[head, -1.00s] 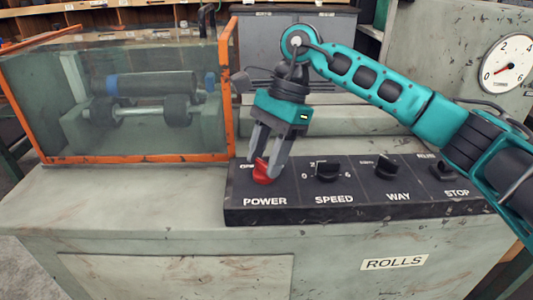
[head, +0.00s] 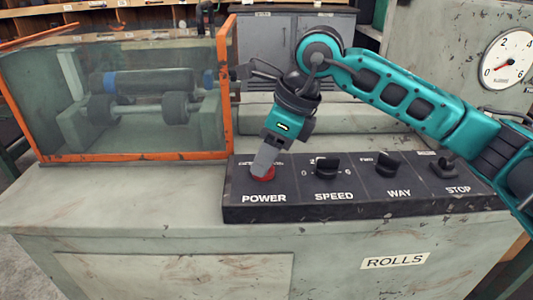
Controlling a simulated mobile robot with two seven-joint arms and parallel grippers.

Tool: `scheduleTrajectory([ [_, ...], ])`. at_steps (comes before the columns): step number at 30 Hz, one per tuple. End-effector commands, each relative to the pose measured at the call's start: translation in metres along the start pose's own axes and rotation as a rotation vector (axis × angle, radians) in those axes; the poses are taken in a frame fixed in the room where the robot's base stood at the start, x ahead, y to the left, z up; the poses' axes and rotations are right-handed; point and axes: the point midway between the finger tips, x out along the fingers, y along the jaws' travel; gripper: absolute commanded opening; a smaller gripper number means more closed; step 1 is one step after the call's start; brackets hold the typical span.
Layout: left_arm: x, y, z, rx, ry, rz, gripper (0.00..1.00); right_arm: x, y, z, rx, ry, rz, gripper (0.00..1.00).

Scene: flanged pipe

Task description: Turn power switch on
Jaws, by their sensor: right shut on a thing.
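The red power switch (head: 263,174) sits above the POWER label at the left end of the black control panel (head: 300,211). My right gripper (head: 264,166) is over it, its fingers shut on the switch and pointing down. The fingers are seen nearly edge-on and hide most of the switch and the marks around it, so I cannot read its setting. My left gripper is not in view.
Black knobs for SPEED (head: 326,168) and WAY (head: 387,165) and the STOP control (head: 444,168) stand to the right on the panel. An orange-framed glass guard (head: 140,157) covers rollers at the left. The bench top (head: 120,195) in front of the guard is clear.

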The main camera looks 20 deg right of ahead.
Motion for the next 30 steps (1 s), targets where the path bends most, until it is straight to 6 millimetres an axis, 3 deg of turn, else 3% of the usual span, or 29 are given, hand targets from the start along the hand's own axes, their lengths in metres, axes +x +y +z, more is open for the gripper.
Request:
scheduleTrajectory([
  [15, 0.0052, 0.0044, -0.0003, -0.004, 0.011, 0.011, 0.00, 0.0002, 0.0024, 0.0007, 0.376, -0.001, -0.159, 0.14],
  [30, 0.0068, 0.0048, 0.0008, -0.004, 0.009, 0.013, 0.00, -0.0004, 0.0026, 0.0009, 0.496, 0.000, -0.207, 0.14],
])
